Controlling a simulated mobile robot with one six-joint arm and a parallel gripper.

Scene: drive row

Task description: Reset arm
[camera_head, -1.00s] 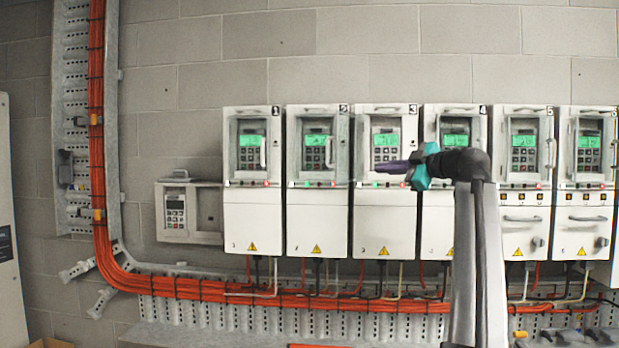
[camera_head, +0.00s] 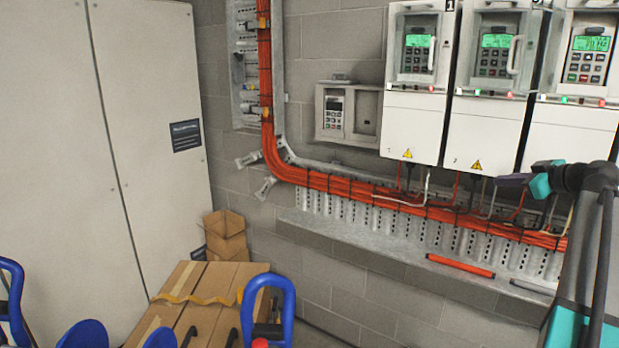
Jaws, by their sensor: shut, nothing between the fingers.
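My gripper (camera_head: 512,180) is at the right of the head view, in front of the lower part of the white drives and a little below their bottom edges. Its purple fingers point left and look shut and empty. A teal part joins them to my dark wrist. My arm (camera_head: 598,240) rises from the lower right corner, bent at the top. Drive number 1 (camera_head: 413,125) and the drive beside it (camera_head: 487,135) hang on the wall with lit green screens. A third drive (camera_head: 570,135) is partly cut off at the right edge.
A small keypad box (camera_head: 347,114) hangs left of the drives. Orange cables (camera_head: 340,184) run below them. A ledge (camera_head: 400,250) holds an orange bar (camera_head: 460,266). Cardboard boxes (camera_head: 200,285), blue handles (camera_head: 268,290) and a tall pale cabinet (camera_head: 150,130) stand at left.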

